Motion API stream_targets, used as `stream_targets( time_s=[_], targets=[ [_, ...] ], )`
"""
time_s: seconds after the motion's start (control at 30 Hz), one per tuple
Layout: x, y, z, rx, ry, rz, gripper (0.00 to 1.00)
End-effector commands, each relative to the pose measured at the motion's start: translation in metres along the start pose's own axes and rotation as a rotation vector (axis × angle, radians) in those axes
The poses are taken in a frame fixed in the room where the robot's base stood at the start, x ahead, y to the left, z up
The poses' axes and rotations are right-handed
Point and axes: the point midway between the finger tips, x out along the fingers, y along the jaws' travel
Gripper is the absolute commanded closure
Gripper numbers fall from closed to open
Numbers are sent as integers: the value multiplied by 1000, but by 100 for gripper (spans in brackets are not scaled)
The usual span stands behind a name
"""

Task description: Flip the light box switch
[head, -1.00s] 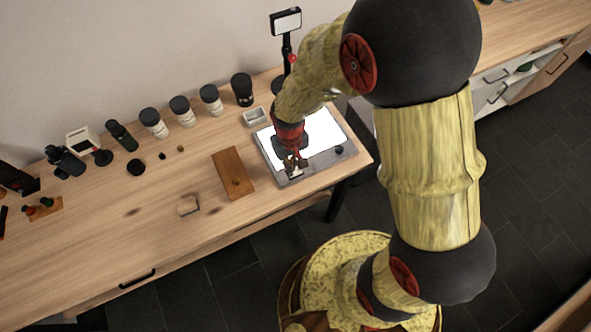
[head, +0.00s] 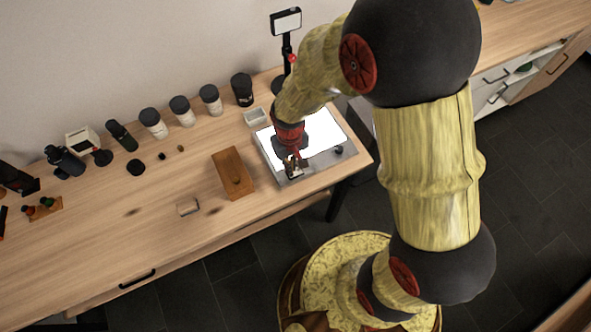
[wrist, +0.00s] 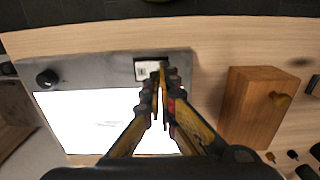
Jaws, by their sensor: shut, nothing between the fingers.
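The light box (head: 309,171) is a grey panel with a bright white lit surface, near the right end of the table. In the wrist view its grey front strip (wrist: 100,68) carries a black knob (wrist: 47,78) and a small switch (wrist: 149,70) with a white part in a dark frame. My gripper (head: 292,170) is over the front strip. In the wrist view my gripper (wrist: 161,78) is shut and empty, its fingertips right beside the switch and partly covering its edge. I cannot tell whether they touch it.
A wooden box (head: 234,174) stands left of the light box; it also shows in the wrist view (wrist: 262,108). A small grey tray (head: 255,117) and several dark-lidded jars stand behind.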

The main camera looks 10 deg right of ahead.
Motion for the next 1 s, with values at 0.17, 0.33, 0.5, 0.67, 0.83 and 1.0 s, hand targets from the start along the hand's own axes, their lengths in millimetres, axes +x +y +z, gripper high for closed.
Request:
stream_targets(
  time_s=[0.17,0.33,0.5,0.67,0.83,1.0],
  targets=[
    [3,0,0,0,0,0,100],
    [5,0,0,0,0,0,100],
    [8,0,0,0,0,0,100],
    [10,0,0,0,0,0,100],
    [12,0,0,0,0,0,100],
    [14,0,0,0,0,0,100]
  ],
)
